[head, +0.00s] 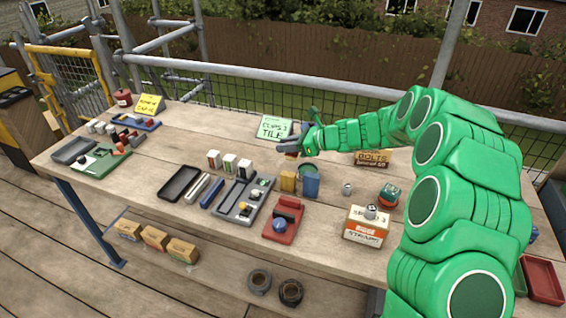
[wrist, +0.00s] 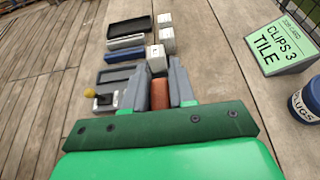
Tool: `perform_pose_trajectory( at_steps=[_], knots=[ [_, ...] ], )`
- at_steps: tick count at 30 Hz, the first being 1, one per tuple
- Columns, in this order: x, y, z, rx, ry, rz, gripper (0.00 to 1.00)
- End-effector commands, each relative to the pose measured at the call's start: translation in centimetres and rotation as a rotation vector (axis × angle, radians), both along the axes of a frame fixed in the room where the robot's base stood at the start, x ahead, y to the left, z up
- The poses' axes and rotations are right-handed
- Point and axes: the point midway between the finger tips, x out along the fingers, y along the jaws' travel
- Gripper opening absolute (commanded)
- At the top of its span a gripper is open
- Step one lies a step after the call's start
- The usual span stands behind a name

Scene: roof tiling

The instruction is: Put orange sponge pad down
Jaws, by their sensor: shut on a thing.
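My gripper (head: 287,146) is above the middle of the workbench (head: 190,140), left of my green arm and near the green "CLIPS 3 TILE" card (head: 274,127). In the wrist view the two grey fingers of my gripper (wrist: 163,80) are shut on the orange sponge pad (wrist: 159,94), a small orange-brown block between them. Most of the pad is hidden by the fingers and the green palm. Whether it touches anything below cannot be told.
A grey tray with small parts (head: 243,203), a black tray (head: 180,183), small white boxes (head: 229,163), a blue cup (head: 311,184) and a red tray (head: 283,220) stand nearby. Boards left of the card are bare.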

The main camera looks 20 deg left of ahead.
Motion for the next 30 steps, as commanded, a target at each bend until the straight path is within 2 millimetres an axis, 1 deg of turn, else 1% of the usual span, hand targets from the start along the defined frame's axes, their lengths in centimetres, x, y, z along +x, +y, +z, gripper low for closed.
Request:
perform_pose_trajectory(
  at_steps=[4,24,30],
  knots=[
    [0.6,0.6,-0.5,-0.002,0.000,-0.001,0.00],
    [6.7,4.0,-3.5,-0.002,-0.002,-0.001,0.00],
    [8.1,5.0,-4.6,-0.001,0.000,0.000,0.00]
  ],
)
